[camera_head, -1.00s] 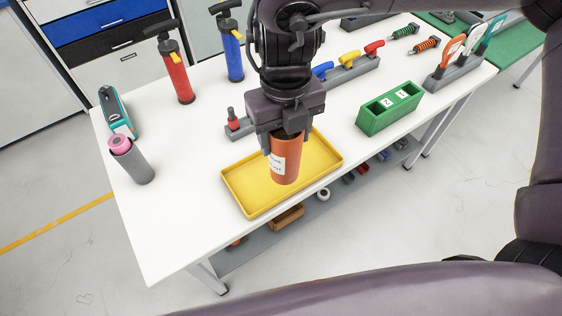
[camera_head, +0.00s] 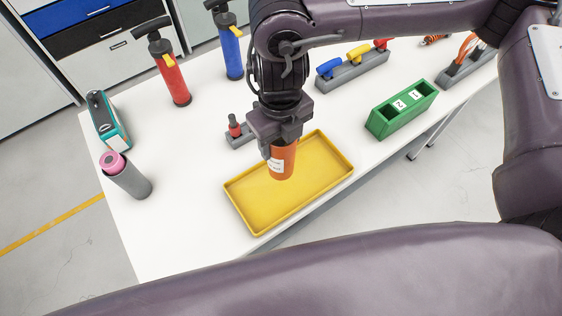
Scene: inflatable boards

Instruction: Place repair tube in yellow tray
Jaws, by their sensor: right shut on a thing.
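The orange repair tube (camera_head: 283,161) with a white label is upright in my right gripper (camera_head: 278,146), whose fingers are shut around its upper part. Its lower end shows against the back part of the yellow tray (camera_head: 300,200). I cannot tell whether the tube touches the tray floor or hangs just above it. The tray is shallow, lies on the white table (camera_head: 180,220), and its visible floor holds nothing else. My left gripper is not in view.
A grey holder with a pink-topped item (camera_head: 128,178) and a teal box (camera_head: 108,121) stand left. Red (camera_head: 171,75) and blue (camera_head: 229,45) pumps stand behind. A green two-slot box (camera_head: 401,111) and grey valve rack (camera_head: 352,70) are right. The front-left table is clear.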

